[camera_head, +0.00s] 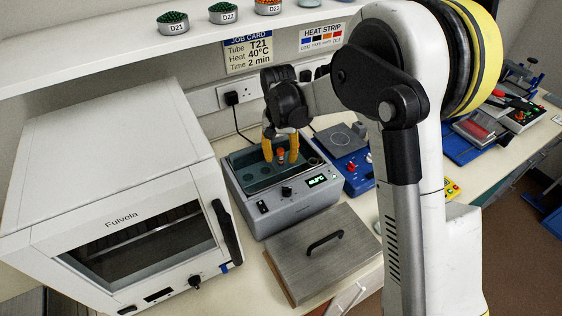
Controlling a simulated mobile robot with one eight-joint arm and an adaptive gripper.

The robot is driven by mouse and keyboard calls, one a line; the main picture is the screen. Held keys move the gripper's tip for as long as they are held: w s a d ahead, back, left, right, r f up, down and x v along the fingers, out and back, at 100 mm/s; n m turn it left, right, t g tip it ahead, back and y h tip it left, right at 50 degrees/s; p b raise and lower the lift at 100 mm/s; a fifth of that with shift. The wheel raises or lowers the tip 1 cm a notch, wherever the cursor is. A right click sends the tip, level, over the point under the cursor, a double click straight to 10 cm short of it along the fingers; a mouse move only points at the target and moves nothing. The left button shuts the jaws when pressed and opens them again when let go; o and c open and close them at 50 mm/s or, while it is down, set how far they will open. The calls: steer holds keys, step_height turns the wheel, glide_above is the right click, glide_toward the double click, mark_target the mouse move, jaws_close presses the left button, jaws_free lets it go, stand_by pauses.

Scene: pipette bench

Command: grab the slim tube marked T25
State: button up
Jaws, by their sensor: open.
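My gripper (281,157) has yellow-orange fingers and points down over the open well of a grey heating bath (270,215). The fingers are apart. A small orange-red top (281,153), perhaps a tube's cap, shows between them, and I cannot tell whether they touch it. No T25 marking can be read on it, and its lower part is unclear. The bath's display is lit green. The job card (249,53) on the wall reads T21, 40°C, 2 min.
A white Fulvela oven (120,150) stands close on the left. A metal lid (308,245) with a black handle lies in front of the bath. A blue device (357,178) stands right of the bath. A shelf with dishes of beads (173,24) runs above.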

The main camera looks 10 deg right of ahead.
step_height(320, 180, down, 2)
steer(key=shift+w+f, duration=0.1)
jaws_close()
